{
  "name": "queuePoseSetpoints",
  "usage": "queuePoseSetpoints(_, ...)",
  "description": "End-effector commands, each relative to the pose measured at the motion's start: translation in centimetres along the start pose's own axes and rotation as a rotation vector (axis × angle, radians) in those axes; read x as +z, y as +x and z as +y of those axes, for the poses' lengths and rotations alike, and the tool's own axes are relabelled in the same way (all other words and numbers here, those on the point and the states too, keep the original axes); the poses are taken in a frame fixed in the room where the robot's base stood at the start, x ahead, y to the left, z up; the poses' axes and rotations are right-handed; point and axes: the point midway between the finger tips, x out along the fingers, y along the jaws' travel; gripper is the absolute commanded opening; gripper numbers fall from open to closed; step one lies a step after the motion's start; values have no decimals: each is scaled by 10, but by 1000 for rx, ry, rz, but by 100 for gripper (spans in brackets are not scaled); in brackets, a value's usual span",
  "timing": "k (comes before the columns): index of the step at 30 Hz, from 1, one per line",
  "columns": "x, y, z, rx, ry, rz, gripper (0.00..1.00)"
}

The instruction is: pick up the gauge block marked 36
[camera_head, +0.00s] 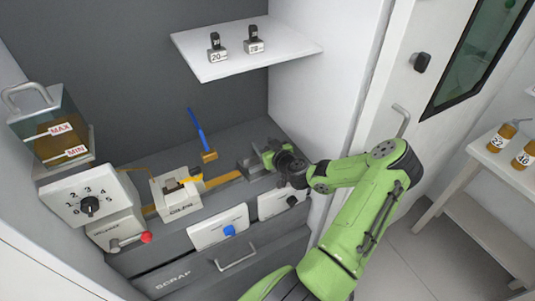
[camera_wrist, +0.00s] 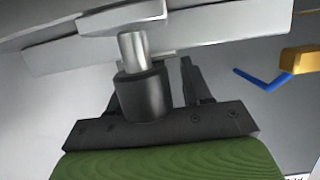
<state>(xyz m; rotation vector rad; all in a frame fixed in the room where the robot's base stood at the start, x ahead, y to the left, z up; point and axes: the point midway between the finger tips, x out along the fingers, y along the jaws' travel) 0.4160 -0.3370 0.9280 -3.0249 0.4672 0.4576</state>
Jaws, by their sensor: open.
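Two small white blocks with dark knobs stand on the white shelf at the top of the head view. The left block (camera_head: 216,50) reads 20. The right block (camera_head: 254,43) carries a number too small to read for certain, so I cannot tell whether it is 36. My gripper (camera_head: 262,154) is open, well below and to the right of these blocks, close to the grey bench fixture. In the wrist view my gripper (camera_wrist: 152,78) shows dark fingers, with a silver and black cylinder (camera_wrist: 141,88) in front of them. No marked block shows there.
The shelf (camera_head: 215,71) overhangs the bench. A blue lever (camera_head: 197,130) with a brass base rises from the bench. An oil tank (camera_head: 58,135), dial box (camera_head: 88,203) and white block fixture (camera_head: 176,200) fill the left. Amber bottles (camera_head: 503,136) stand on a side table.

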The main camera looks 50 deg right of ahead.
Motion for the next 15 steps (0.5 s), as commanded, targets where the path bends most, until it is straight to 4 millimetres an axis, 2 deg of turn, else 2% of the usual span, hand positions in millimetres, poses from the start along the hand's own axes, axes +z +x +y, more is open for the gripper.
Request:
queuePoseSetpoints(6,1,1,0,1,0,-1,47)
queuePoseSetpoints(15,1,1,0,1,-1,-1,1)
